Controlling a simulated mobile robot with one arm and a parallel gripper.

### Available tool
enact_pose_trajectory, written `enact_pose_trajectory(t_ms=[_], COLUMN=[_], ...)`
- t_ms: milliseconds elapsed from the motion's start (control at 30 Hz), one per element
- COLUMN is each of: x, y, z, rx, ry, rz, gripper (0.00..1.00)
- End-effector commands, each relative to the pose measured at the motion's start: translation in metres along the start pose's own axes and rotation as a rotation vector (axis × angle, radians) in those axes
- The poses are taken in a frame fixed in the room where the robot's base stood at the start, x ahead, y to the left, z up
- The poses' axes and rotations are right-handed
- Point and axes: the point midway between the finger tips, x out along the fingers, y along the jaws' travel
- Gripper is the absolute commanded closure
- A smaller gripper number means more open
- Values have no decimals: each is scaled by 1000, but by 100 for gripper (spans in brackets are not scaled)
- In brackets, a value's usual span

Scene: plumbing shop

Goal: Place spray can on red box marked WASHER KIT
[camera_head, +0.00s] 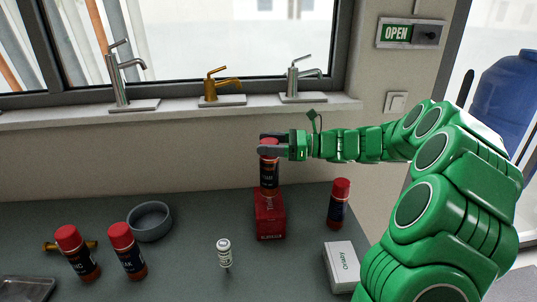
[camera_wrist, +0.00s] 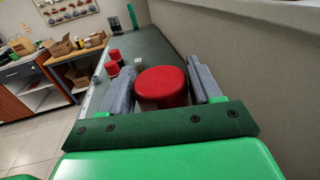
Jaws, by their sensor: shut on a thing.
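A dark spray can with a red cap (camera_head: 269,176) stands upright in my gripper (camera_head: 270,144), which is shut around its cap. The can's base is at the top of the red box (camera_head: 270,224) on the counter; I cannot tell whether it touches or hovers just above. The lettering on the box is too small to read surely. In the wrist view, the red cap (camera_wrist: 161,88) sits between the two grey fingers of my gripper (camera_wrist: 160,92) and hides the can's body and the box.
Other red-capped cans stand at the left (camera_head: 127,252) and right (camera_head: 339,204) on the counter (camera_head: 185,270). A grey bowl (camera_head: 149,222), a small white bottle (camera_head: 224,254) and a white box (camera_head: 341,266) are nearby. Taps line the sill (camera_head: 190,112) behind.

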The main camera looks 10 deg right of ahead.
Motion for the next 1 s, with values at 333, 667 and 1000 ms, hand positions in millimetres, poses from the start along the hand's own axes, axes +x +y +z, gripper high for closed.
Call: enact_pose_trajectory(t_ms=[333, 667, 1000], x=[1, 1, 2], y=[-5, -5, -5], z=[-32, -37, -39], rx=[3, 0, 0], ry=[1, 0, 0], rz=[0, 0, 0], gripper=[98, 98, 11])
